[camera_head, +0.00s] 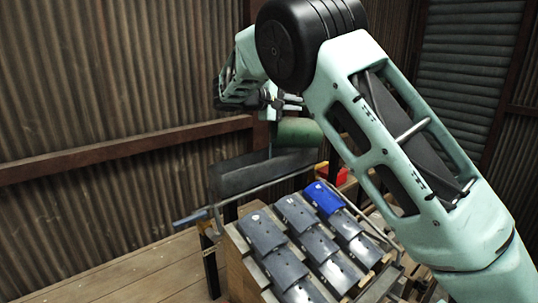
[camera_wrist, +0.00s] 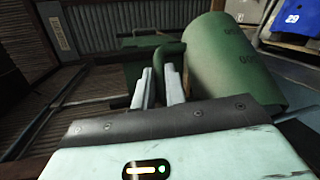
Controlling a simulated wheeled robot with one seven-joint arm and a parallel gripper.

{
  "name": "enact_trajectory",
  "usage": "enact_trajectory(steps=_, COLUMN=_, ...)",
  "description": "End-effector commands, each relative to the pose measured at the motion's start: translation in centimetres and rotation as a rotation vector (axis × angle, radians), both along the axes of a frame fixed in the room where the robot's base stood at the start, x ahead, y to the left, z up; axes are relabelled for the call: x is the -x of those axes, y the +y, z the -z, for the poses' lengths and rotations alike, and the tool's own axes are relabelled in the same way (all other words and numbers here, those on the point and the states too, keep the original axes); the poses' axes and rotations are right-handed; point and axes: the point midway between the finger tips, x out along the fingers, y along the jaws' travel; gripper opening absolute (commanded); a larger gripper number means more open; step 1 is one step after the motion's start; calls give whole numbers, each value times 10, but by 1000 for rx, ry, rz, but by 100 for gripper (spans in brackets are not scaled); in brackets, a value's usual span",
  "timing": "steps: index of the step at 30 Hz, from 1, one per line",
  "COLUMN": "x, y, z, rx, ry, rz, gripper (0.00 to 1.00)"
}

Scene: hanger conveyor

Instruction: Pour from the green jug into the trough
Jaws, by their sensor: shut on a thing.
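The green jug (camera_head: 298,131) lies tipped on its side in the air, just above the dark trough (camera_head: 250,175). A thin streak runs down from the jug's left end toward the trough; the trough's inside is hard to see. In the wrist view the jug (camera_wrist: 232,62) fills the upper right, with dark markings on its wall. My gripper (camera_wrist: 160,88) is shut on the jug's handle (camera_wrist: 170,60), between its two pale fingers. In the head view my gripper (camera_head: 284,105) is above the jug, and its fingertips are small and partly hidden.
A sloped rack below the trough holds several grey panels (camera_head: 262,230) and a blue one (camera_head: 323,197). A red object (camera_head: 335,174) is right of the trough. A corrugated wall with a wooden rail (camera_head: 120,150) stands behind. The plank surface (camera_head: 140,270) at lower left is clear.

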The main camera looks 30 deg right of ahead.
Motion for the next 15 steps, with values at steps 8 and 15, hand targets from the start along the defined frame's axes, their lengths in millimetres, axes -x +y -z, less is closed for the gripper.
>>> enact_trajectory(steps=8, x=-2, y=6, z=5, rx=50, ry=15, rz=0, gripper=0)
enact_trajectory(steps=15, x=-3, y=9, z=5, rx=71, ry=21, rz=1, gripper=0)
